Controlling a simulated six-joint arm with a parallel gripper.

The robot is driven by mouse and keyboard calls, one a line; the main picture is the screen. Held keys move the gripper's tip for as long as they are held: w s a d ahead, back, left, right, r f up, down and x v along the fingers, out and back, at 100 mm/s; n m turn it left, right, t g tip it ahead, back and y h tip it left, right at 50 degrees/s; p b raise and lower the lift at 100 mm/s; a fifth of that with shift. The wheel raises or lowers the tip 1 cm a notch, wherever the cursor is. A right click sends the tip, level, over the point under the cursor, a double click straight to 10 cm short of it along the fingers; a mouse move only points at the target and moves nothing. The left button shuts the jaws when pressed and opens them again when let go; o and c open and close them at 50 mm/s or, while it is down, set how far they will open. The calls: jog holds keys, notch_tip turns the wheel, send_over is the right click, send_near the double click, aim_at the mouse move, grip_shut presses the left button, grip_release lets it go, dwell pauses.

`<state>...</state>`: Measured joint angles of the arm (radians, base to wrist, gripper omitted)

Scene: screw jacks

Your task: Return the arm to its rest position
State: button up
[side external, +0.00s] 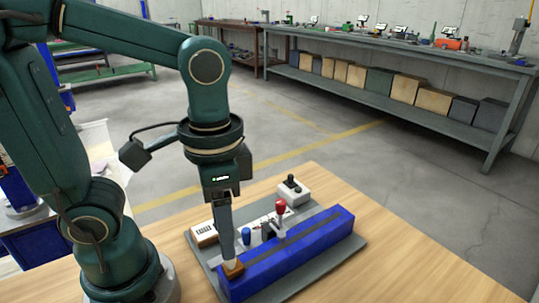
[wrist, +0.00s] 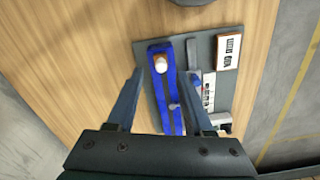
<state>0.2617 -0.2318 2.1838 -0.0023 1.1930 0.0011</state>
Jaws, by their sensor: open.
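My gripper (side external: 227,250) points down over the near end of a long blue rail (side external: 300,250). In the wrist view my gripper (wrist: 165,74) is open, its two fingers apart on either side of the blue rail (wrist: 165,105). A small orange-brown block (side external: 233,269) with a pale round top (wrist: 160,65) sits at that end of the rail. The pale top shows between the fingers, with nothing visibly gripped. In the side view the fingertips overlap the block, so I cannot tell their exact height or whether they touch.
The rail lies on a grey plate (side external: 350,247) on a wooden table (side external: 420,262). Near it stand a red-knobbed lever (side external: 280,206), a blue knob (side external: 246,236), a grey box with a black stick (side external: 292,191) and a labelled box (side external: 203,233). The table's right side is clear.

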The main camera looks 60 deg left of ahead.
jog(key=a+n+t, duration=0.1)
jog(key=t, duration=0.1)
jog(key=w+a+r+n+t, duration=0.1)
jog(key=a+r+n+t, duration=0.1)
jog(key=a+t, duration=0.1)
jog(key=shift+w+t, duration=0.3)
jog(key=shift+c, duration=0.3)
dwell(1.8)
